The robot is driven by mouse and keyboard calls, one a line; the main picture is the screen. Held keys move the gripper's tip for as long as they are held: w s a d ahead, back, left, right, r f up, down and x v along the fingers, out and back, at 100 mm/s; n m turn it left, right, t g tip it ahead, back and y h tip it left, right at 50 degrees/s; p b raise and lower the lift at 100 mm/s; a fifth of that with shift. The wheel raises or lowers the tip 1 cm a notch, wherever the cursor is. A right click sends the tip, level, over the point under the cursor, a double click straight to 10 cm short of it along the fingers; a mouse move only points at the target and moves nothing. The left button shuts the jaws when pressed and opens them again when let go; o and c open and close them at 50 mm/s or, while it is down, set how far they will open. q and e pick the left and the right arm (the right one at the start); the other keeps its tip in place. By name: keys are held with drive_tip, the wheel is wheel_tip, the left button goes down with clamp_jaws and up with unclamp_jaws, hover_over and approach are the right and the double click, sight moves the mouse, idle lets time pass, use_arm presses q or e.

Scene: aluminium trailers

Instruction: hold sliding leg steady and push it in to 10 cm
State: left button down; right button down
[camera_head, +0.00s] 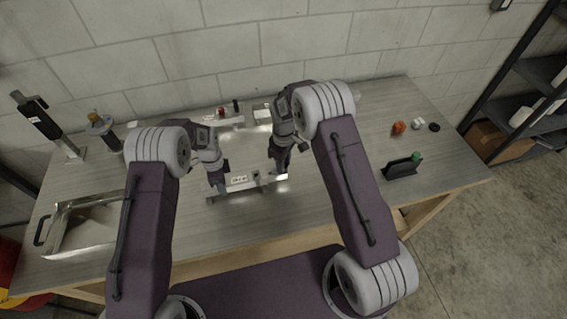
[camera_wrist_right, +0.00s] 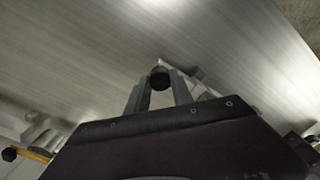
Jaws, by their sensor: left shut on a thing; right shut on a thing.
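A low metal assembly (camera_head: 240,182) lies near the front of the workbench, with a pale block marked with dark dots at its middle. It looks like the sliding leg, but it is small and partly hidden by my grippers. My left gripper (camera_head: 218,188) points down and is shut on its left end. My right gripper (camera_head: 281,172) is shut on its right end. In the right wrist view, the fingers of my right gripper (camera_wrist_right: 159,88) stand on either side of a dark round knob (camera_wrist_right: 159,77). I cannot read how far the leg extends.
A metal tray (camera_head: 62,215) stands at the left of the workbench (camera_head: 330,205). Upright tools (camera_head: 103,130) stand behind it. An orange item (camera_head: 399,127), white pieces and a black holder (camera_head: 402,167) are at the right.

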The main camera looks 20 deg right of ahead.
drive_tip(key=shift+a, duration=0.1)
drive_tip(key=a, duration=0.5)
drive_tip(key=shift+a, duration=0.2)
use_arm(q)
drive_tip(key=shift+d, duration=0.1)
use_arm(e)
drive_tip(key=c, duration=1.1)
unclamp_jaws()
wheel_tip(320, 180, up, 12)
drive_tip(key=shift+d, duration=0.1)
